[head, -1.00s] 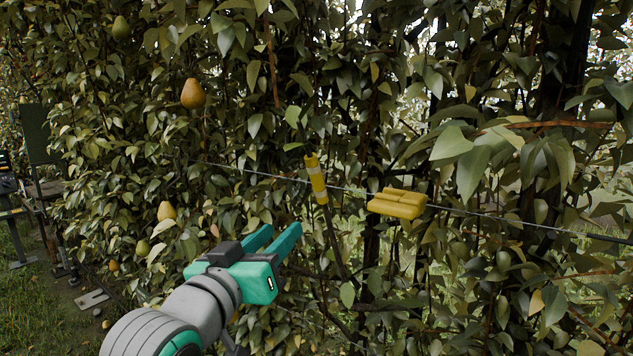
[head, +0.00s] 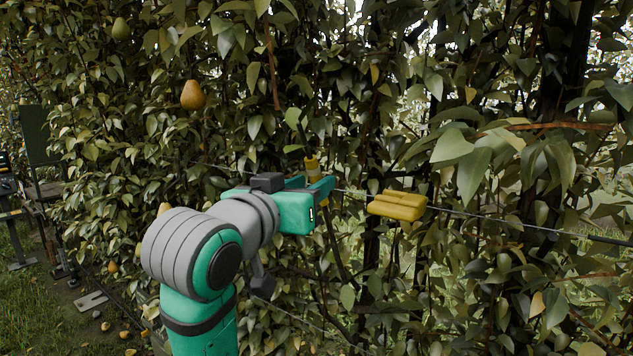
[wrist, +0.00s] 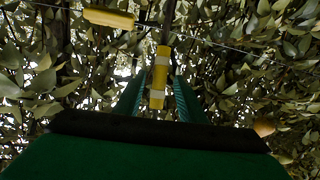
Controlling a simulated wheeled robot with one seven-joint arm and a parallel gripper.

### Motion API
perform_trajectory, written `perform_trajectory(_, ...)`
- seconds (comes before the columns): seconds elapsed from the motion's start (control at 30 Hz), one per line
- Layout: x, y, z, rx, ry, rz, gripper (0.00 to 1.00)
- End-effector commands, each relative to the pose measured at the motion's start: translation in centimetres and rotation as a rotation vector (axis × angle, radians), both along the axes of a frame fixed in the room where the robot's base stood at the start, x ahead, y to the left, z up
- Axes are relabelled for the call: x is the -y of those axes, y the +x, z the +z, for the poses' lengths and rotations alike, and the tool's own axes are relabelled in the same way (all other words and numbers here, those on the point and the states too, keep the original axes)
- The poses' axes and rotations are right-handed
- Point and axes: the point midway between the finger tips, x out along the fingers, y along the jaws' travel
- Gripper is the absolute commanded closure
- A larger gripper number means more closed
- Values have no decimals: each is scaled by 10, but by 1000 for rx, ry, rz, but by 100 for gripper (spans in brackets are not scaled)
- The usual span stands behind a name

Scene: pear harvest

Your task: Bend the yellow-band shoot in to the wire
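The yellow-band shoot (head: 313,165) stands near upright in front of the foliage, close to the wire (head: 350,190). Its band is yellow with pale stripes and also shows in the wrist view (wrist: 158,80). My gripper (head: 314,183) is at the band, its fingers reaching to either side of it; the near finger hides the band's lower part in the head view. In the wrist view my gripper (wrist: 159,88) is open, with the band between the teal fingers and narrow gaps beside it. A yellow clip (head: 397,205) sits on the wire to the right of the shoot.
Dense leaves and branches surround the shoot and wire. A ripe pear (head: 193,94) and a greener pear (head: 121,27) hang at upper left. Dark equipment (head: 42,140) stands on the grass at far left, where several pears lie on the ground.

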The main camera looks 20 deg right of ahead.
Motion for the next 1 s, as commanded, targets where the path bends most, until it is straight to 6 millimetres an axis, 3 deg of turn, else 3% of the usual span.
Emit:
perform_trajectory(0.23,17,20,0,0,0,0,64)
perform_trajectory(0.6,20,23,0,1,0,0,64)
perform_trajectory(0.77,20,23,0,1,0,0,100)
perform_trajectory(1.0,28,24,2,-4,8,-9,100)
